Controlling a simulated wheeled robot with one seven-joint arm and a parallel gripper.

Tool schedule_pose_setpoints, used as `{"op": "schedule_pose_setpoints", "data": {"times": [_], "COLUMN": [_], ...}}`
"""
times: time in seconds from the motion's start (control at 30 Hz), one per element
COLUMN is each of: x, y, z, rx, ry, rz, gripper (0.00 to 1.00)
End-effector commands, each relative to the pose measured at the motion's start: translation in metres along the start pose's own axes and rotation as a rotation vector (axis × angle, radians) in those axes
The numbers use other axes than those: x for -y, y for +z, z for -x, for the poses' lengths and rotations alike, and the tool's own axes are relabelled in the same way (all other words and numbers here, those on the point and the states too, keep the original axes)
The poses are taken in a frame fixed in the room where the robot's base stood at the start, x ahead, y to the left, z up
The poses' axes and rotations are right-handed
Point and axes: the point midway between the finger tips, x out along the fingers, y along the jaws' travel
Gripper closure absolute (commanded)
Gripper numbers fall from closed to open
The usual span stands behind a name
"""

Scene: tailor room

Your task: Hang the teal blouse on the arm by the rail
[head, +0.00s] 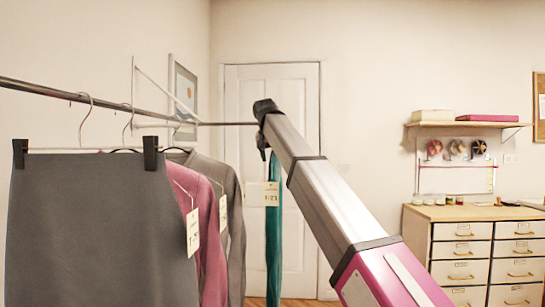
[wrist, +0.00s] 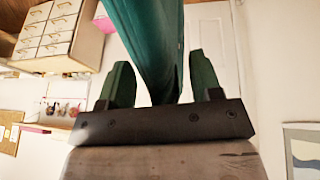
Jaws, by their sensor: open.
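The teal blouse (head: 273,235) hangs edge-on as a narrow strip beyond my arm in the head view, with a paper tag at its upper part. Its top and hanger hook are hidden behind my arm, so I cannot tell what bears it. In the wrist view the teal blouse (wrist: 150,40) runs between the fingers of my gripper (wrist: 160,75), which are apart with gaps on both sides. In the head view my gripper (head: 263,148) is small and partly hidden near the rail's far end. A white bracket arm (head: 165,89) projects from the left wall behind the rail (head: 40,90).
A grey skirt (head: 90,230), a pink top (head: 208,240) and a grey top (head: 235,225) hang at the left on the rail. A white door (head: 240,95) stands behind. A drawer cabinet (head: 417,245) and shelf (head: 412,125) are at the right.

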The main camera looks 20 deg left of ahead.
Motion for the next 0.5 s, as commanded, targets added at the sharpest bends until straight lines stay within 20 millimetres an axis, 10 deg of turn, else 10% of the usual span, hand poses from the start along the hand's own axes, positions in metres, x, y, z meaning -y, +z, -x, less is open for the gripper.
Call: {"op": "schedule_pose_setpoints", "data": {"times": [0.5], "x": [0.0], "y": [-0.002], "z": [0.081], "rx": [-0.002], "ry": [0.0], "rz": [0.0], "gripper": [0.41]}}
